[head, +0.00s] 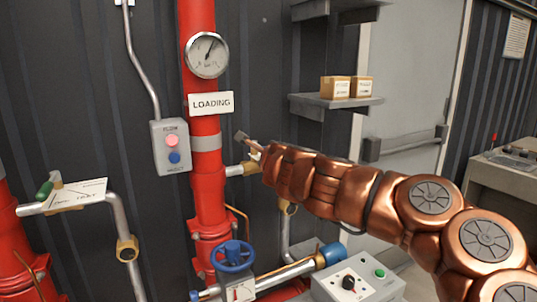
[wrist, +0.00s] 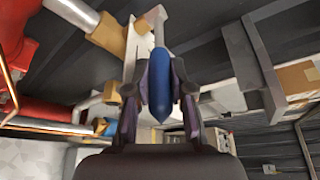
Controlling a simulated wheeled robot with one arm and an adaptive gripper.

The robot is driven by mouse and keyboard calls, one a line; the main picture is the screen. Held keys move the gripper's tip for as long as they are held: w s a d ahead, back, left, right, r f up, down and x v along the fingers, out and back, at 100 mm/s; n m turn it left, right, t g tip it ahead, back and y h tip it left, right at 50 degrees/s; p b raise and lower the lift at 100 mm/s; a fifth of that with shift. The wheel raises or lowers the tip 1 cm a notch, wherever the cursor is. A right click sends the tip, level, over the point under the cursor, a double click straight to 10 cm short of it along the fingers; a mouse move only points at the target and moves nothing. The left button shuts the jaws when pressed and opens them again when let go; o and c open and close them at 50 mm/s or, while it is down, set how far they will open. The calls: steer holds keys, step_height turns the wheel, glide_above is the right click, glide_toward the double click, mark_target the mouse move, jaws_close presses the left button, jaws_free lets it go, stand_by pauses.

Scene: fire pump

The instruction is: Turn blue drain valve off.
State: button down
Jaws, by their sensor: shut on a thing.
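The blue drain valve's handle (wrist: 160,85) is a long blue lever that tapers to a point, seen close up in the wrist view. My gripper (wrist: 160,98) is shut on this blue lever, with one dark finger on each side of it. Behind the lever a pale plate and a brass fitting (wrist: 108,35) on a pipe show. In the head view my gripper (head: 254,149) is at the short branch pipe on the right of the red riser, below the LOADING sign. The lever is hidden there by my gripper and copper arm.
A blue handwheel (head: 233,257) stands below on the lower pipework. A control box (head: 358,285) is beside it. A red and blue button box (head: 171,146) hangs left of the red riser (head: 203,120). A green-handled valve (head: 45,190) is at far left. Shelves with cartons (head: 335,88) are behind.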

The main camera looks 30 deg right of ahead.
steer(key=c, duration=1)
jaws_free()
steer(key=v, duration=1.2)
